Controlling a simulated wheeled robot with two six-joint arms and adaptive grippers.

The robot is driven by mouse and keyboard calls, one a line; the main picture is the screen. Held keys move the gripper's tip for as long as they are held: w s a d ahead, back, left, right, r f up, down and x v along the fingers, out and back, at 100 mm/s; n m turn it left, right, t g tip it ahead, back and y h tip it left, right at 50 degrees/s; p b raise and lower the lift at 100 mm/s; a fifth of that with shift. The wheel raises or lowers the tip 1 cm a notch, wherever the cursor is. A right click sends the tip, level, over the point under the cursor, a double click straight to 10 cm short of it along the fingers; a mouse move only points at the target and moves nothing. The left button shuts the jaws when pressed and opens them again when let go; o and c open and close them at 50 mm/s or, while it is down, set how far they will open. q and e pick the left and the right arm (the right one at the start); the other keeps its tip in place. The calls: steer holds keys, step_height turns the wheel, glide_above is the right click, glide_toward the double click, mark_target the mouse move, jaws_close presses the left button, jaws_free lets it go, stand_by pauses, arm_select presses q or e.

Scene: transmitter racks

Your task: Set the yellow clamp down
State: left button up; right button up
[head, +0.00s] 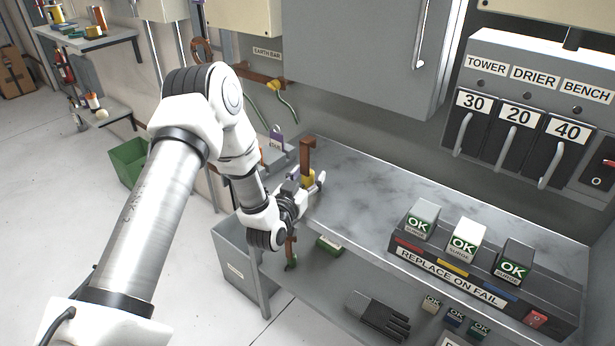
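My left gripper (311,187) reaches over the left end of the grey marbled bench top (365,185). Its fingers are closed around the yellow clamp (308,177), of which only a small yellow patch shows. A brown, copper-coloured bar (307,150) stands up just above the yellow part. A brown and green piece (291,252) hangs below the gripper, partly hidden by it. I cannot tell whether the clamp touches the bench top. My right gripper is out of view.
A rack marked REPLACE ON FAIL (452,278) holds several OK blocks at the bench's right. The middle of the bench top is clear. A copper earth bar (262,78) is on the wall behind. A green bin (129,160) stands left.

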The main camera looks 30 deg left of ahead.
arm_select(q)
steer(key=shift+r, duration=0.15)
steer(key=s+d, duration=0.2)
steer(key=s, duration=0.9)
steer(key=s+d+f+m+g+h, duration=0.1)
steer(key=s+d+f+g+h, duration=0.2)
steer(key=f, duration=0.4)
steer(key=s+d+f+m+g+h, duration=0.1)
steer(key=s+d+f+g, duration=0.3)
steer(key=f, duration=0.4)
steer(key=s+d+f+g, duration=0.2)
steer(key=s+f+g, duration=0.3)
steer(key=s, duration=0.4)
steer(key=s+d+f+g, duration=0.3)
steer(key=s+f+g, duration=0.2)
steer(key=s, duration=0.5)
steer(key=shift+s+d+f+g+y, duration=0.2)
steer(key=shift+s+f+g+y, duration=0.1)
steer(key=shift+g, duration=0.2)
